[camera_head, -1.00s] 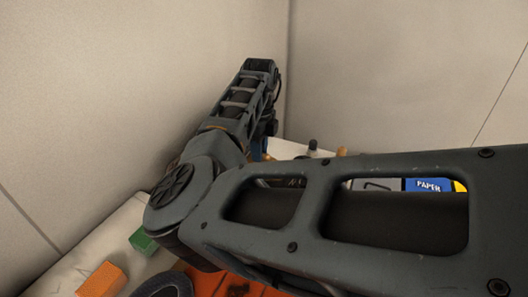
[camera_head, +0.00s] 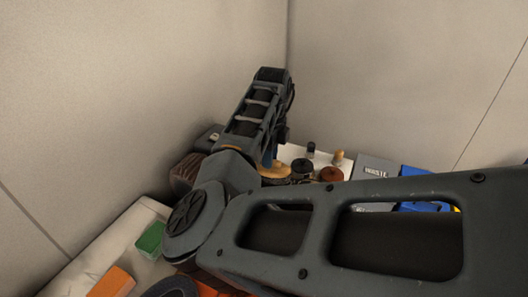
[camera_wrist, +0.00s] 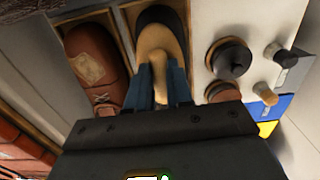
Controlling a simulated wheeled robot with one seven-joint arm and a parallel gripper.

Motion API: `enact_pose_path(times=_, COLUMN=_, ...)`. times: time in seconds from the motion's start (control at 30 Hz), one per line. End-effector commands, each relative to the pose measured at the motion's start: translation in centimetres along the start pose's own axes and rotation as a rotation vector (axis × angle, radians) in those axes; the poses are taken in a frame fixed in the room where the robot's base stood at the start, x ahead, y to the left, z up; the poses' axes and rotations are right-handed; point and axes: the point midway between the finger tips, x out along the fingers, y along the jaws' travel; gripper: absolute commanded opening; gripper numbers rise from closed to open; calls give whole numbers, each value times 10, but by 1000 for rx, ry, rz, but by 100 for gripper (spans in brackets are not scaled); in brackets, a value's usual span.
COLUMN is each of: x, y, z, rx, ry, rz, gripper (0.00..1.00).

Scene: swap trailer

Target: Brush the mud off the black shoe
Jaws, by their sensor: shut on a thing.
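My gripper (camera_wrist: 160,85) is shut on the handle of a tan wooden brush (camera_wrist: 160,43); its blue fingers sit on both sides of the handle. The brush head lies over the black shoe (camera_wrist: 157,14), whose dark toe shows around it in a narrow wooden compartment. I cannot tell whether bristles touch the shoe, and mud under the brush is hidden. In the head view the tan brush (camera_head: 274,171) partly shows beneath my wrist, and my arm hides most of the shoe area.
A brown laced shoe (camera_wrist: 92,60) with a pale patch lies in the neighbouring compartment. A black-topped tin (camera_wrist: 229,58), a reddish-brown tin (camera_wrist: 222,92) and small wooden-handled pieces (camera_wrist: 265,93) stand to the right. Green (camera_head: 150,238) and orange (camera_head: 112,282) blocks lie at lower left. Walls stand close behind.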

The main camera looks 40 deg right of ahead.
Motion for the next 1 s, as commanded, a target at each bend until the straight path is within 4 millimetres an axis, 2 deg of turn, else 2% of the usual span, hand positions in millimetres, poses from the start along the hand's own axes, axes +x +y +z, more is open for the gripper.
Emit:
enact_pose_path(times=0.53, x=-3, y=0, z=-39, rx=3, ry=2, rz=-1, gripper=0)
enact_pose_path(times=0.87, x=-2, y=0, z=-41, rx=2, ry=2, rz=1, gripper=0)
enact_pose_path(times=1.0, x=-8, y=0, z=-41, rx=2, ry=1, rz=0, gripper=0)
